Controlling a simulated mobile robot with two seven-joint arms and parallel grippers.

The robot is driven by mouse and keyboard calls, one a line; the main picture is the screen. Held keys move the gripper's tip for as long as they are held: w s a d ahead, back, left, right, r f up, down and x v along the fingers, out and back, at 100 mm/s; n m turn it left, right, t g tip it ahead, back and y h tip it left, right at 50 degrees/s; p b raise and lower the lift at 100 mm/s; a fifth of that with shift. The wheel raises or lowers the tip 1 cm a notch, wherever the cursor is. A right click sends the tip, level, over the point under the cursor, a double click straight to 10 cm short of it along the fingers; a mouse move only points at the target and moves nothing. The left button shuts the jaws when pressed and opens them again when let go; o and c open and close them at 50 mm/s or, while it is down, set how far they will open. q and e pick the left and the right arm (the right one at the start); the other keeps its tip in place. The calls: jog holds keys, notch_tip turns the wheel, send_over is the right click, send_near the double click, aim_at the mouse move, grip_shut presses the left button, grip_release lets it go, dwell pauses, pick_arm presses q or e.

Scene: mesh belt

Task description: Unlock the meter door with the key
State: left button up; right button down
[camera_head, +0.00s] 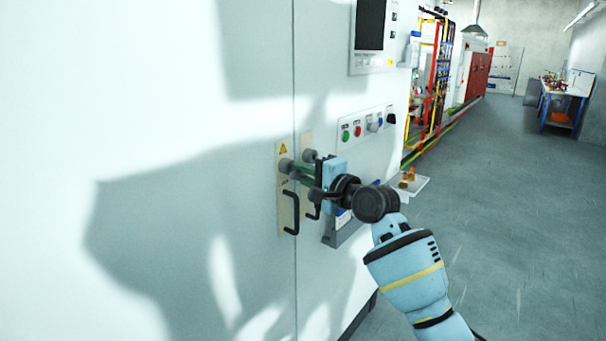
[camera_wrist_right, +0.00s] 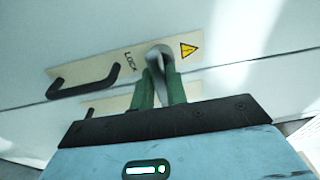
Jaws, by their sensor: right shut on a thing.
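The meter door is a tall white cabinet panel (camera_head: 200,120) with a vertical seam. A beige lock plate (camera_head: 284,215) on it carries a yellow warning triangle, a grey round lock (camera_head: 285,165) and a black handle (camera_head: 290,213). In the right wrist view the plate (camera_wrist_right: 105,72) reads LOCK. My right gripper (camera_head: 297,171) is at the lock, its green fingers pointing at the plate. It is shut on a narrow grey piece, apparently the key (camera_wrist_right: 156,68), which lines up with the lock. How deep it sits is hidden. My left gripper is out of view.
A second beige plate (camera_head: 306,142) with a knob and handle stands just right of the seam. A button panel (camera_head: 365,128) and a screen (camera_head: 371,30) are on the cabinet. A small tray (camera_head: 420,186) holds orange pieces. Open floor lies to the right.

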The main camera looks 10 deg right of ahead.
jog(key=shift+w+d+f, duration=0.15)
jog(key=shift+d+f, duration=0.05)
jog(key=shift+f, duration=0.2)
jog(key=c, duration=1.8)
grip_release()
jog(key=o, duration=0.5)
jog(key=shift+w, duration=0.2)
jog(key=shift+s+r, duration=0.1)
jog(key=shift+s+a+r, duration=0.1)
